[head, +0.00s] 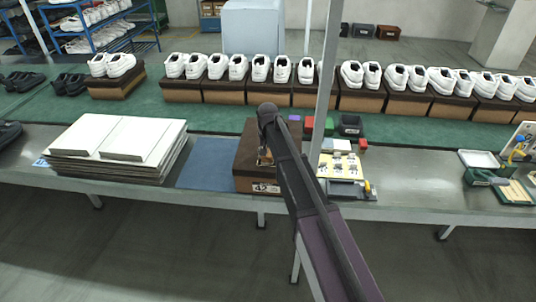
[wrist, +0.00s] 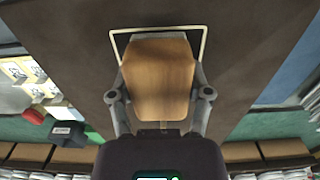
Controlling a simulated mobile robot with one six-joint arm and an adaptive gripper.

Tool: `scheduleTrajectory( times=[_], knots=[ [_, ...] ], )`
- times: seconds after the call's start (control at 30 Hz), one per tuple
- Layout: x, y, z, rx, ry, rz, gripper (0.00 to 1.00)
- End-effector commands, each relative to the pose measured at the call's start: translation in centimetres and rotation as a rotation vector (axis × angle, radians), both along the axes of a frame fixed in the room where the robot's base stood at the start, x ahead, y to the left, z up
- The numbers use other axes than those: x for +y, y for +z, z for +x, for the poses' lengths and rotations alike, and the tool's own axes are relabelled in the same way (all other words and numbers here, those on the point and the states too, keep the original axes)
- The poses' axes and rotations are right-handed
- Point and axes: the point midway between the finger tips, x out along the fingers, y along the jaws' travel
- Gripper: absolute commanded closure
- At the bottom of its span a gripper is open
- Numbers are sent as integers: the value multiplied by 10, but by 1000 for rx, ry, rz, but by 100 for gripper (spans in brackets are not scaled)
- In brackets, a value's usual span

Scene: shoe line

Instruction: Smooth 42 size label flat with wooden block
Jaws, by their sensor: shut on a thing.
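The brown shoe box (head: 245,160) stands on the bench near the middle of the head view. A white label reading 42 (head: 265,188) shows low on its front face. In the wrist view, my gripper (wrist: 158,95) is shut on the wooden block (wrist: 158,72), with one finger on each side. The block is over the brown box surface (wrist: 240,60). A thin white outline (wrist: 205,35) shows around the block's upper end; I cannot tell what it belongs to. The block hides what lies under it, and contact with the box is unclear. In the head view, my arm largely hides the gripper.
A stack of white sheets (head: 100,140) lies left of a blue mat (head: 207,165). A label card (head: 340,165), small bins (head: 350,125) and a grey post (head: 326,85) stand right of the box. White shoes on boxes (head: 360,98) line the green belt behind.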

Motion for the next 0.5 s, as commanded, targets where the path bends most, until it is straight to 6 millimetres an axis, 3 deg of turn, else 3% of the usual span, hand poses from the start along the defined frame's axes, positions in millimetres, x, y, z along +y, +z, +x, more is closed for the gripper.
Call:
scheduleTrajectory(
  times=[0.5],
  knots=[
    [1,1,-32,0,0,0,74]
  ],
)
